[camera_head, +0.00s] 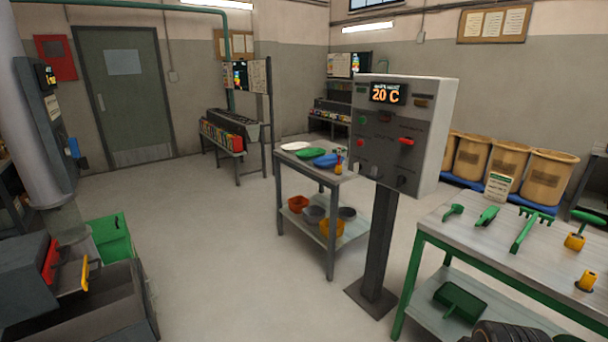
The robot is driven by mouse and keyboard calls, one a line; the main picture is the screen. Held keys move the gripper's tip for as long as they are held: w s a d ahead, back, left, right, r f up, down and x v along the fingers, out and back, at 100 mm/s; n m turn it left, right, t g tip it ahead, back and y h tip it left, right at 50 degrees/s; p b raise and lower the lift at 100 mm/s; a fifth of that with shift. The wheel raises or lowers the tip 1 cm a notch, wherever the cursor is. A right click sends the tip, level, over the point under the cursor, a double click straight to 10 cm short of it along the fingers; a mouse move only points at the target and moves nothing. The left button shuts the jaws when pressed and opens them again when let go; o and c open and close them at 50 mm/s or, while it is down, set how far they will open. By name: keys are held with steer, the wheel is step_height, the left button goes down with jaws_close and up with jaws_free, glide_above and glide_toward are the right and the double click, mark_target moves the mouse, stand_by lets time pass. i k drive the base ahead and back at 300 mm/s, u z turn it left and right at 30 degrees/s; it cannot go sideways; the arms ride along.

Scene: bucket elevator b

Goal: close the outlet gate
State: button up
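At the lower left stands grey machinery with a red plate or handle (50,262) and a yellow bar (71,276) on a dark grey housing (22,278). These may belong to the outlet gate, but no label shows, and I cannot tell whether the gate is open or shut. An open grey bin or trough (112,295) lies just right of and below them. A thick pale column (22,110) rises above on the left edge. My gripper is not clearly in view. A dark ribbed shape (508,332) shows at the bottom edge, and I cannot tell what it is.
A grey control box (424,150) reading "20 C" stands on a post in the middle. A tool table (455,232) is at right, a smaller table (338,184) behind the post. A green crate (108,237) stands by the bin. Floor (215,250) is free at centre left.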

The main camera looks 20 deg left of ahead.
mark_target(73, 276)
steer(key=u, duration=0.4)
steer(key=i, duration=0.8)
steer(key=u, duration=1.6)
steer(key=i, duration=0.85)
steer(key=u, duration=1.05)
steer(key=i, duration=1.55)
steer(key=z, duration=0.3)
